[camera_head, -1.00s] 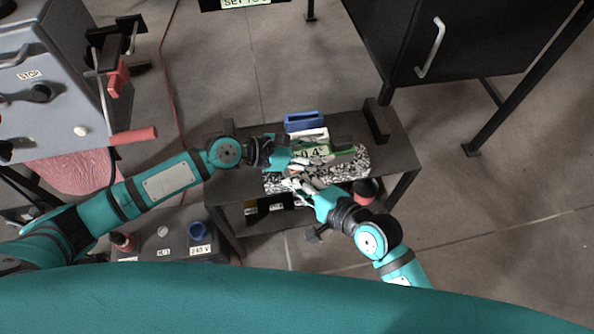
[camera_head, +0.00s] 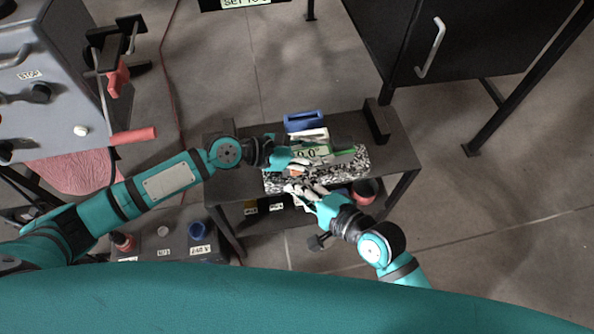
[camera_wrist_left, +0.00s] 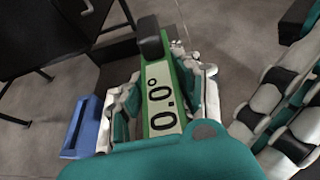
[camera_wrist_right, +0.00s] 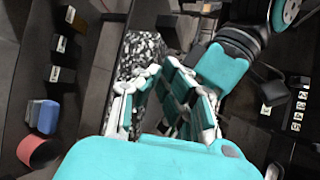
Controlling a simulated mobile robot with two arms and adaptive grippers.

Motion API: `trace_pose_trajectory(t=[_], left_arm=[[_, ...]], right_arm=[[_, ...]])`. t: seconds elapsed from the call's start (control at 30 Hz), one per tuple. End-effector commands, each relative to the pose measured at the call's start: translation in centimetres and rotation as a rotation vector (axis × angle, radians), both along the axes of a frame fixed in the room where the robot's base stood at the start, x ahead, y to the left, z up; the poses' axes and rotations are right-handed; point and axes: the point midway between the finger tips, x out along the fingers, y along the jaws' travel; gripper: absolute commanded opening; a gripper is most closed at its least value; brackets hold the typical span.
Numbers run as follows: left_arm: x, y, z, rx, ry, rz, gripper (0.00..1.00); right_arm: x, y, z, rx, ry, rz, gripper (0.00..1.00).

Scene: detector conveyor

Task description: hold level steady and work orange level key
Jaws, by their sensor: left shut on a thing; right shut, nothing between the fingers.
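The green level (camera_head: 340,153) lies on the speckled stone block (camera_head: 350,168) on the small dark table. Its white display (camera_wrist_left: 163,95) reads 0.0° in the left wrist view. My left gripper (camera_head: 300,163) is shut on the level, with fingers along both sides of it. A small orange spot (camera_head: 297,172), perhaps the orange key, shows by the left fingertips, partly hidden. My right gripper (camera_head: 297,188) is shut and empty at the near edge of the stone block, just below the left one. In the right wrist view its pale fingers (camera_wrist_right: 160,95) are over the block; the key cannot be seen there.
A blue holder (camera_head: 303,122) and a dark upright block (camera_head: 377,120) stand at the table's back. A red cup (camera_head: 367,190) and small labelled boxes are below the near edge. A grey machine with a red handle (camera_head: 134,136) stands at left. The floor at right is clear.

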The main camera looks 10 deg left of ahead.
Motion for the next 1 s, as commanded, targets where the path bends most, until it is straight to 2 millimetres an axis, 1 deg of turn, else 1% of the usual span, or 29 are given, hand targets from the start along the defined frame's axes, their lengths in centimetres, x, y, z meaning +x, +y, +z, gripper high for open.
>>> trace_pose_trajectory(t=[0.03, 0.27, 0.37, 0.73, 0.83, 1.0], left_arm=[[-0.3, 0.1, -0.5, 0.008, 0.008, -0.003, 0.0], [-0.3, 0.1, -0.5, 0.008, 0.008, -0.003, 0.0], [-0.3, 0.1, -0.5, 0.008, 0.008, -0.003, 0.0], [-0.2, 0.1, -0.5, 0.008, 0.008, -0.003, 0.0], [-0.2, 0.1, -0.5, 0.008, 0.008, -0.003, 0.0], [-0.2, 0.1, -0.5, 0.008, 0.008, -0.003, 0.0]], right_arm=[[0.0, 0.0, 0.0, 0.0, 0.0, 0.0, 0.0], [-0.1, 0.0, 0.0, 0.0, 0.0, 0.0, 0.0], [-0.7, -0.3, -0.1, -0.001, 0.001, 0.0, 0.0], [-4.1, -1.6, -0.1, -0.001, 0.002, 0.0, 0.0], [-4.5, -1.8, -0.1, 0.0, 0.001, 0.001, 0.0], [-4.7, -1.8, 0.0, -0.001, -0.001, 0.0, 0.0]])
